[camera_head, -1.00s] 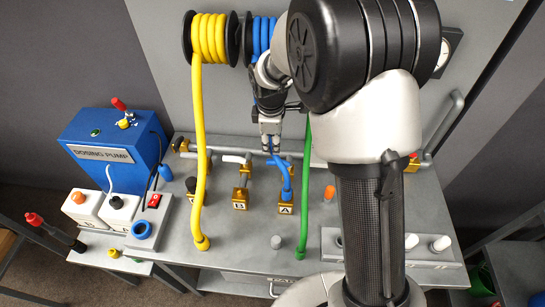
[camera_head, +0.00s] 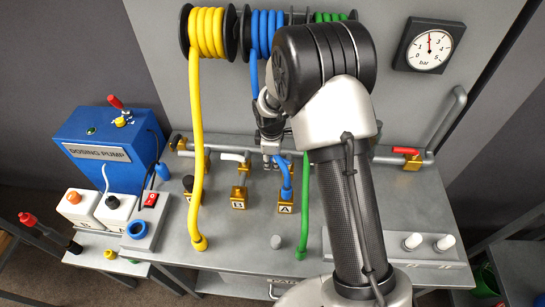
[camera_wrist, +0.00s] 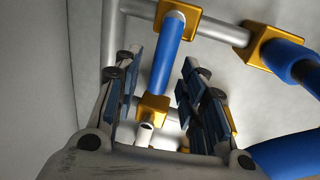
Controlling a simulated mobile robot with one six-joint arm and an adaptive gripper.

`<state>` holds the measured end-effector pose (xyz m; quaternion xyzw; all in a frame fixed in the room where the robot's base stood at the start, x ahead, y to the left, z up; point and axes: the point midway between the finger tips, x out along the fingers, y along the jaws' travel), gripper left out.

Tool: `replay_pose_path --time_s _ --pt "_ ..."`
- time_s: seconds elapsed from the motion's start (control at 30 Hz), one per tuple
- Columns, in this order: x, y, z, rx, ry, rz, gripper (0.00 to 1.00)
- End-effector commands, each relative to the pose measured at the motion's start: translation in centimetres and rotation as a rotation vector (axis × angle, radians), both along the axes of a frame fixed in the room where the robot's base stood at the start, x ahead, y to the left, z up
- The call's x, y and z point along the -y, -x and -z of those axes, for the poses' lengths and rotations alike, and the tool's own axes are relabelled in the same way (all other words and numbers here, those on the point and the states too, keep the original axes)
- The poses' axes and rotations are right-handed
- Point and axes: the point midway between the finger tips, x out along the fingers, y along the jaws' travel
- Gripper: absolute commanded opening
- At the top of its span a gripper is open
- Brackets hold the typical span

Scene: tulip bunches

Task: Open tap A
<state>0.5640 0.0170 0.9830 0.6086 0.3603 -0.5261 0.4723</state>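In the wrist view a blue lever (camera_wrist: 168,55) stands across a grey pipe, from a brass valve body (camera_wrist: 178,17). My gripper (camera_wrist: 163,65) is open, with its dark blue finger pads on both sides of this lever and a visible gap to it. In the head view my gripper (camera_head: 271,160) is low over the pipes behind block A, partly hidden by my arm.
The brass block marked B (camera_head: 239,198) is just left. A yellow hose (camera_head: 196,150) and a green hose (camera_head: 304,200) flank the area. A red-handled tap (camera_head: 406,151) is on the right. A pressure gauge (camera_head: 429,50) hangs on the back panel.

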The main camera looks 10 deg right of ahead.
Motion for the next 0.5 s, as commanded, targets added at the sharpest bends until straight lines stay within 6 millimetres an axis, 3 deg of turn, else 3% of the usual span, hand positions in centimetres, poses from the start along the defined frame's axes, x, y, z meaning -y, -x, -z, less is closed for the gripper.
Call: replay_pose_path --time_s 0.5 --pt "-0.01 0.04 -0.03 -0.001 0.0 0.0 0.07"
